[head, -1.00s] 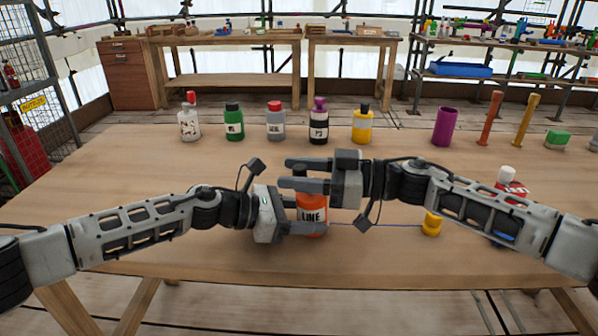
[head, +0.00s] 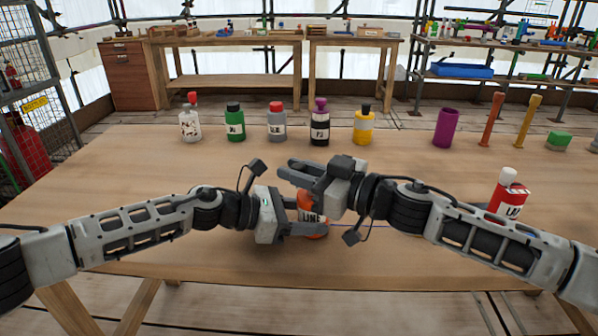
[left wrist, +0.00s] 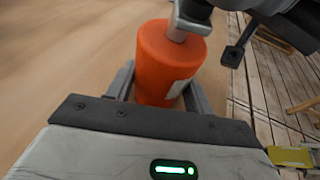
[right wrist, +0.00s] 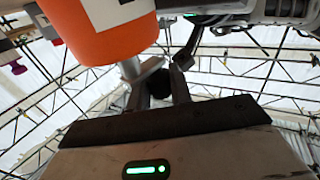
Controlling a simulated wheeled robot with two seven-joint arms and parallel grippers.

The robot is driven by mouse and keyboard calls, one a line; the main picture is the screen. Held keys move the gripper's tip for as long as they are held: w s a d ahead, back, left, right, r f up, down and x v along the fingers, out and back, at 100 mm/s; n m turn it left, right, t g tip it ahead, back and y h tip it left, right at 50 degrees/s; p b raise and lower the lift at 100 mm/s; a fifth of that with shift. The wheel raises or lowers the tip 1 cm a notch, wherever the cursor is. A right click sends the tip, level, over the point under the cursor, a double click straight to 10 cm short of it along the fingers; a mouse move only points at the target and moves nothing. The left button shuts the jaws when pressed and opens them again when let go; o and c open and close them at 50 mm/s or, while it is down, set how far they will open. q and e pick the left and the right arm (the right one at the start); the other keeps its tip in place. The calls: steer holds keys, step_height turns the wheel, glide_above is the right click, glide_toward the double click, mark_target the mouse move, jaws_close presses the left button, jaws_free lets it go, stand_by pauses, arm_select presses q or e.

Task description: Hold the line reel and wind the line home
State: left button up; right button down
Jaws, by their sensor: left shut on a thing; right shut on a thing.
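The orange line reel (head: 311,217), with a white "LINE" label, stands near the front middle of the table. My left gripper (head: 306,214) is shut around its body; the left wrist view shows the reel (left wrist: 165,65) between the fingers. My right gripper (head: 300,172) is above the reel, shut on the crank knob (right wrist: 134,95); the fingers hide most of the knob. A grey crank arm (left wrist: 188,20) shows at the reel's top in the left wrist view. The blue line (head: 395,231) runs right from the reel and passes behind my right arm.
Several bottles, such as the green one (head: 235,122) and the yellow one (head: 364,124), stand in a row behind. A red bottle (head: 507,195) stands right, partly behind my right arm. A purple cup (head: 445,127) is farther back. The table's front left is clear.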

steer(key=m+t+h, duration=0.1)
steer(key=t, duration=0.1)
steer(key=m+t+h, duration=0.1)
steer(key=m+h, duration=0.1)
steer(key=m+t+h, duration=0.1)
steer(key=t, duration=0.1)
steer(key=shift+w+a+t, duration=0.3)
steer(key=m+t+h, duration=0.1)
steer(key=h, duration=0.1)
steer(key=m+t+h, duration=0.2)
steer(key=shift+w+d+r+m+h, duration=0.1)
steer(key=shift+w+d+m+h, duration=0.1)
steer(key=shift+w+m+h, duration=0.15)
steer(key=shift+w+d+m+t+h, duration=0.15)
steer(key=shift+m+t+h, duration=0.1)
steer(key=shift+m+h, duration=0.4)
steer(key=shift+w+d+m+t+h, duration=0.15)
steer(key=shift+m+t+h, duration=0.15)
steer(key=shift+h, duration=0.6)
steer(key=c, duration=1.3)
jaws_free()
steer(key=shift+o, duration=0.2)
steer(key=v, duration=0.7)
steer(key=shift+s, duration=0.25)
steer(key=shift+a, duration=0.1)
